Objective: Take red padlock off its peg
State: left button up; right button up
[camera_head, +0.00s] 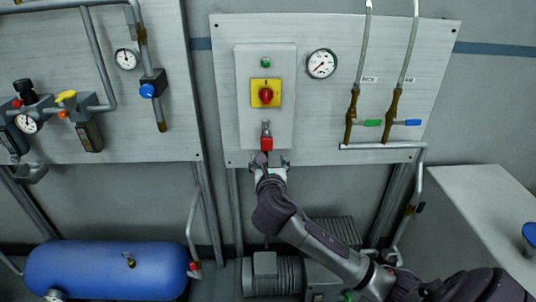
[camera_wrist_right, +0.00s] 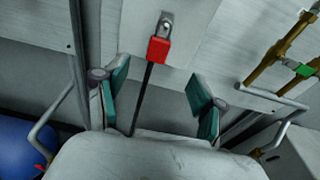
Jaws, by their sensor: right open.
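The red padlock (camera_head: 266,143) hangs on a small metal peg (camera_head: 266,127) low on the light grey switch box. In the right wrist view the red padlock (camera_wrist_right: 158,50) hangs from its shackle on the peg (camera_wrist_right: 166,22). My right gripper (camera_head: 270,162) is just below the padlock in the head view. In the wrist view my right gripper (camera_wrist_right: 158,95) is open, with its green-padded fingers apart and nothing between their tips. The padlock is beyond the fingertips, between them sideways. My left gripper is not in view.
Above the padlock is a red knob on a yellow plate (camera_head: 266,93). A gauge (camera_head: 321,64) and hoses with brass valves (camera_head: 388,105) are to the right. A blue tank (camera_head: 105,270) and a grey motor (camera_head: 272,275) stand below. A worktop (camera_head: 480,200) is at right.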

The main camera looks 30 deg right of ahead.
send_near(267, 139)
jog(key=w+d+f, duration=0.1)
jog(key=w, duration=0.1)
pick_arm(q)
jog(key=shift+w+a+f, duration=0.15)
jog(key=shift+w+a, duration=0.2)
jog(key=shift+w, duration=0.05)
pick_arm(e)
jog(key=x, duration=0.8)
jog(key=shift+w+d+f, duration=0.2)
jog(key=shift+w+f, duration=0.1)
jog(key=shift+f, duration=0.05)
jog(key=shift+c, duration=0.2)
grip_shut()
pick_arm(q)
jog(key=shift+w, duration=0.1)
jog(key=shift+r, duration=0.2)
pick_arm(e)
jog(key=shift+r, duration=0.15)
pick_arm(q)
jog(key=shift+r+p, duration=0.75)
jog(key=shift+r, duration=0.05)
pick_arm(e)
jog(key=shift+r, duration=0.45)
